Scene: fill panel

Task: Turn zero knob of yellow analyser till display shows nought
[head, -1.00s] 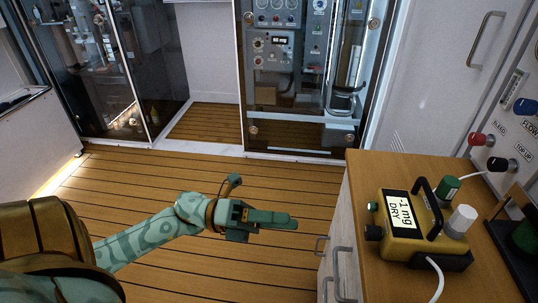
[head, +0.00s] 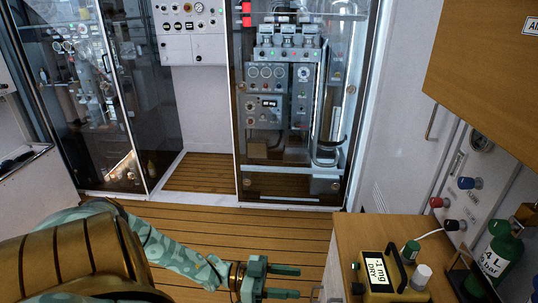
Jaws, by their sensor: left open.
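The yellow analyser (head: 408,296) sits on the wooden cabinet top at the lower right, cut by the picture's bottom edge. Its display (head: 376,271) is turned sideways and shows a 1 mg reading with DRY; a minus sign is hard to make out. A green-topped fitting (head: 410,250), a white knob (head: 422,272) and a dark knob (head: 357,289) are on it. I cannot read which is the zero knob. My left gripper (head: 285,281) is open and empty, over the floor left of the cabinet, apart from the analyser. My right gripper is out of view.
The wooden cabinet top (head: 350,232) has bare room behind the analyser. A green bottle (head: 497,252) stands at its right. The wall panel has blue (head: 466,183), red (head: 437,202) and black (head: 451,225) knobs. A wooden wall cupboard (head: 485,70) overhangs at upper right.

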